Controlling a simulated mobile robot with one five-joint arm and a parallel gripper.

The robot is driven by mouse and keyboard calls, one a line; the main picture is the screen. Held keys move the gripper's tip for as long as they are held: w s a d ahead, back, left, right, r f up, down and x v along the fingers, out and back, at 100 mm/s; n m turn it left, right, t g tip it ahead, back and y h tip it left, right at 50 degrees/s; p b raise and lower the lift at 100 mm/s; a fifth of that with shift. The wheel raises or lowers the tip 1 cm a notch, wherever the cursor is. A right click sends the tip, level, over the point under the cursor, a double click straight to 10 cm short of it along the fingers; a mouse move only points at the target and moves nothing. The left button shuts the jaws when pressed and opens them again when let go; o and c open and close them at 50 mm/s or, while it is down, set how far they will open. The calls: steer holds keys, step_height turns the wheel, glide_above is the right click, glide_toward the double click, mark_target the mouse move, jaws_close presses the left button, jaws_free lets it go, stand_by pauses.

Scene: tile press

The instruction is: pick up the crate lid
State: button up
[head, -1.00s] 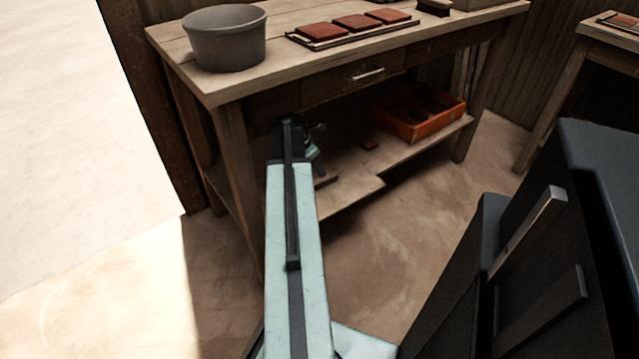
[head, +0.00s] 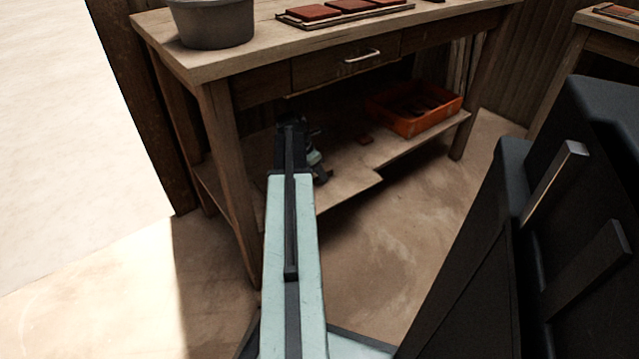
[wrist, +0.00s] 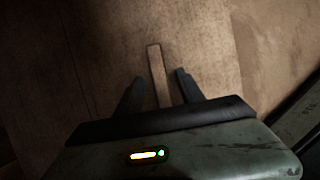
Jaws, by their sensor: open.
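The crate lid (head: 348,184) appears as a flat wooden board on the bench's lower shelf, jutting past the shelf's front edge. The wrist view shows the pale board (wrist: 205,45) with a narrow raised wooden bar (wrist: 155,62) on it. My gripper (wrist: 159,76) is open, with one dark finger on each side of the bar's near end. I cannot tell whether the fingers touch the bar. In the head view my gripper (head: 314,165) is low over the board, partly hidden by my arm.
An orange crate (head: 385,116) with dark contents stands on the shelf to the right. A front leg (head: 232,185) stands just left.

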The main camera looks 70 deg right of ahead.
steer(key=shift+f, duration=0.25)
stand_by(0.4)
jaws_close()
stand_by(1.3)
